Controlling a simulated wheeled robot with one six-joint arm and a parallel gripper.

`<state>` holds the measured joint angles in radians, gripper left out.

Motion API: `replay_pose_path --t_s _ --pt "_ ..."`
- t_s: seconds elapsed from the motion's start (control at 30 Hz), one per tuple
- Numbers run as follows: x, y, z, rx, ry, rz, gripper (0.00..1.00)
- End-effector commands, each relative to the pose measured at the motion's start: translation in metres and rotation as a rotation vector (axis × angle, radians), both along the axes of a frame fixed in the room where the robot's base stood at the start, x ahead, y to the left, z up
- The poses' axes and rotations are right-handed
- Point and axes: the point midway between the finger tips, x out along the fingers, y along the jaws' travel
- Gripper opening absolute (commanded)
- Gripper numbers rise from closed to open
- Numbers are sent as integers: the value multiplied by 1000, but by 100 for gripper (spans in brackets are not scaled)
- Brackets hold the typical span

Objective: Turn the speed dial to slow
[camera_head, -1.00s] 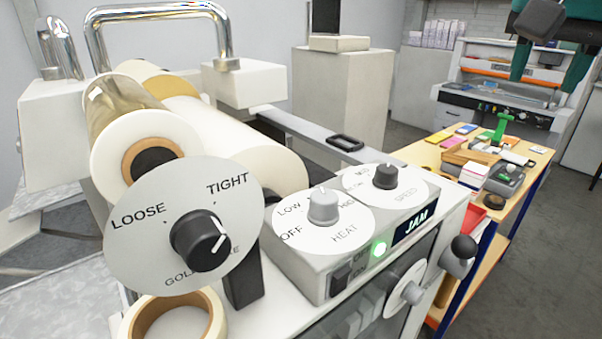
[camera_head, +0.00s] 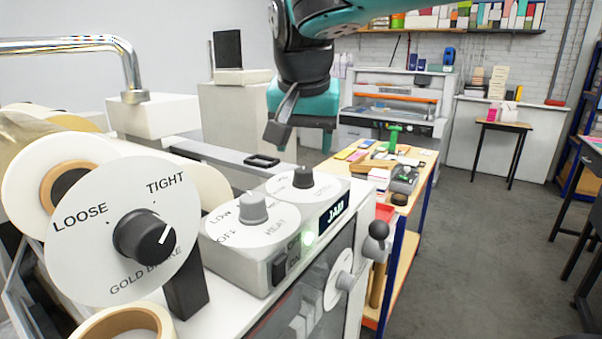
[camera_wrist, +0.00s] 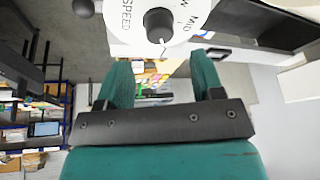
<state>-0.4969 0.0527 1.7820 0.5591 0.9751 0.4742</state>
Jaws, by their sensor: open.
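The speed dial (camera_head: 302,177) is a black knob on a white disc at the far right of the laminator's control box. The wrist view shows the dial (camera_wrist: 158,24) at the top, with SPEED and MID lettering around it. Its white pointer line faces down in that view; I cannot tell the exact setting. My gripper (camera_head: 280,128) hangs above and behind the dial, apart from it. In the wrist view my gripper (camera_wrist: 163,78) has its two teal fingers spread wide, with nothing between them.
The grey heat knob (camera_head: 253,208) and the large gold brake dial (camera_head: 143,236) stand left of the speed dial. A lit JAM display (camera_head: 334,210) and a ball-ended handle (camera_head: 378,231) are at the right. A cluttered wooden table (camera_head: 420,172) stands behind. Open floor lies right.

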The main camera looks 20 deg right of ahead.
Motion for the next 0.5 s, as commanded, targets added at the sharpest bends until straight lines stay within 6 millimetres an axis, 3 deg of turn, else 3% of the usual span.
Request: replay_pose_path --t_s 0.2,0.5 --pt "15 -7 -37 -1 4 -2 61" --pt "22 -9 -57 1 0 0 61"
